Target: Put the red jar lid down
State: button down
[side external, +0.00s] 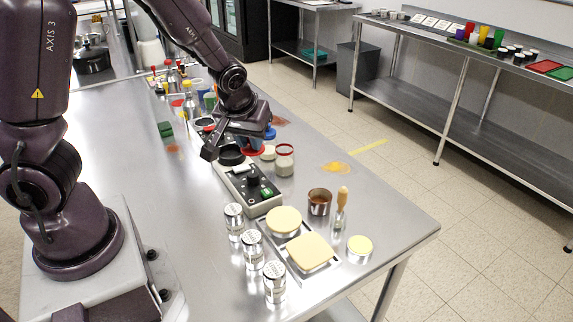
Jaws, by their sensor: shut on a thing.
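My gripper (240,148) is low over the middle of the table, above the far end of a black-topped device. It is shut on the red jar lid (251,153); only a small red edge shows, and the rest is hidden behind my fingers. A clear jar (285,164) with pale contents and a red rim stands just to the right. A smaller pale jar (268,153) stands between it and my gripper. I cannot tell whether the lid touches anything below.
The device (263,208) with a black knob and green switch lies below my gripper. Bottles (190,105) stand behind. The table's left part (140,180) is clear.

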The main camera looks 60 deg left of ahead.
notch_tip(320, 180, down, 4)
jog(key=s+d+r, duration=0.1)
jog(key=d, duration=0.2)
send_near(301, 189)
jog(key=shift+w+a+f+n, duration=0.4)
jog(key=shift+w+a+f, duration=0.15)
jog(key=shift+a+f, duration=0.15)
jog(key=shift+w+f, duration=0.35)
jog(key=shift+f, duration=0.2)
jog(key=shift+w+f, duration=0.1)
jog(key=shift+f, duration=1.45)
jog(key=c, duration=1)
grip_release()
jog(key=shift+f, duration=0.1)
